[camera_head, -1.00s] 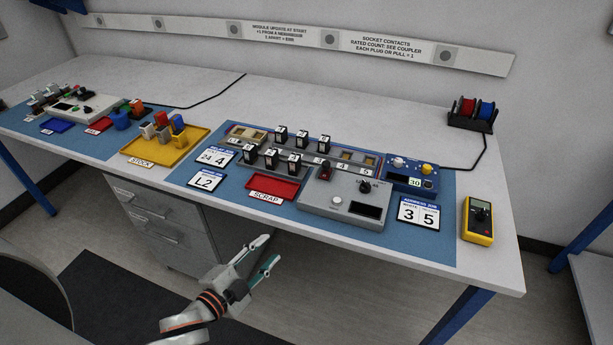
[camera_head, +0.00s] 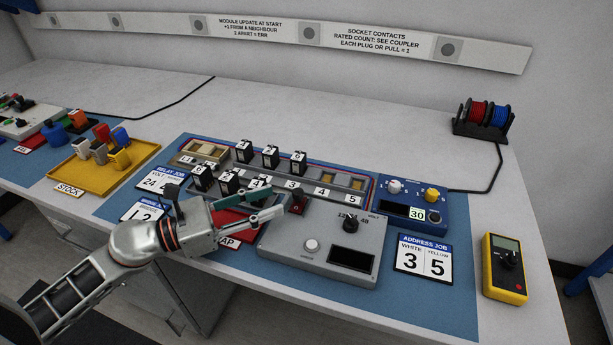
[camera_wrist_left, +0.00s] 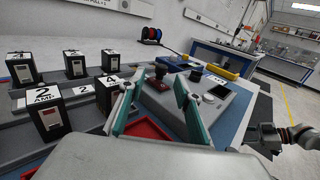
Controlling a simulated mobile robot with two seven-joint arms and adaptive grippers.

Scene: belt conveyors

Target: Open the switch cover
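The switch cover (camera_head: 298,202) is a small dark red, upright piece at the upper left of the grey box (camera_head: 328,237). In the left wrist view it is the dark red piece (camera_wrist_left: 161,73) beyond and between the fingertips. My left gripper (camera_head: 280,202) is open, its teal-padded fingers pointing right at the cover, with the tips just left of it. The left wrist view shows the spread fingers (camera_wrist_left: 154,84) with nothing between them. Whether a tip touches the cover is unclear. My right gripper (camera_wrist_left: 268,136) shows dark and partly at the right of that view; its fingers are unclear.
Several black numbered modules (camera_head: 270,157) stand in the rack behind and left of the gripper. A red scrap tray (camera_head: 232,222) lies under the fingers. A blue box with knobs (camera_head: 415,207) sits to the right, a yellow meter (camera_head: 504,268) farther right.

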